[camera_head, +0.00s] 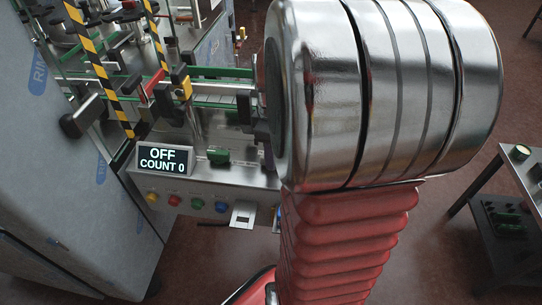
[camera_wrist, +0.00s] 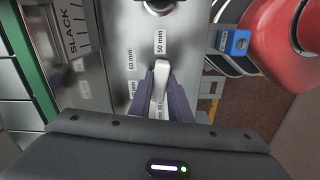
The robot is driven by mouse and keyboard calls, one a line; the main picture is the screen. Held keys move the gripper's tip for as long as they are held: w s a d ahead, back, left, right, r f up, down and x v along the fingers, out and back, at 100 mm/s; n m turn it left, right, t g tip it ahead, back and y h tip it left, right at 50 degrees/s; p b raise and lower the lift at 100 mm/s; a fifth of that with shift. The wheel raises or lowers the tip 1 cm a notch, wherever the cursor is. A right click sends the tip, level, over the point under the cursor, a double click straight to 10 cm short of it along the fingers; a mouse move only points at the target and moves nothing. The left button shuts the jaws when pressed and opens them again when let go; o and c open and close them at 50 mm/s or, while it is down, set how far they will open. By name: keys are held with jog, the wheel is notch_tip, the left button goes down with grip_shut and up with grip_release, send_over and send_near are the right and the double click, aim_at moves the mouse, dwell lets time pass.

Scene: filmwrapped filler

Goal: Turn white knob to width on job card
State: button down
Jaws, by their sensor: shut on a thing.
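The white knob (camera_wrist: 161,78) is a narrow pointer in the middle of the wrist view. Its pale tip points up, just below the "50 mm" label (camera_wrist: 160,41). My gripper (camera_wrist: 162,90) is shut on the knob, with a dark finger on each side hiding its lower part. A "60 mm" label (camera_wrist: 130,60) lies up and left of it, and another label (camera_wrist: 132,89) lies left, only partly legible. In the head view my arm hides the knob. I cannot make out a readable job card; a small white plate (camera_head: 243,214) sits on the machine's front.
A display (camera_head: 163,159) reads "OFF COUNT 0". Several coloured buttons (camera_head: 174,200) line the front panel below it. A striped yellow-black post (camera_head: 98,65) and a grey cabinet (camera_head: 75,170) stand left. A "SLACK" scale (camera_wrist: 72,35) lies left of the knob.

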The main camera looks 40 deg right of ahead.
jog(key=m, duration=0.5)
jog(key=shift+s+f, duration=0.1)
jog(key=m, duration=0.5)
dwell(0.4)
jog(key=c, duration=1.7)
grip_release()
jog(key=shift+o, duration=0.3)
jog(key=shift+r, duration=0.2)
jog(key=shift+r, duration=0.25)
notch_tip(320, 180, up, 13)
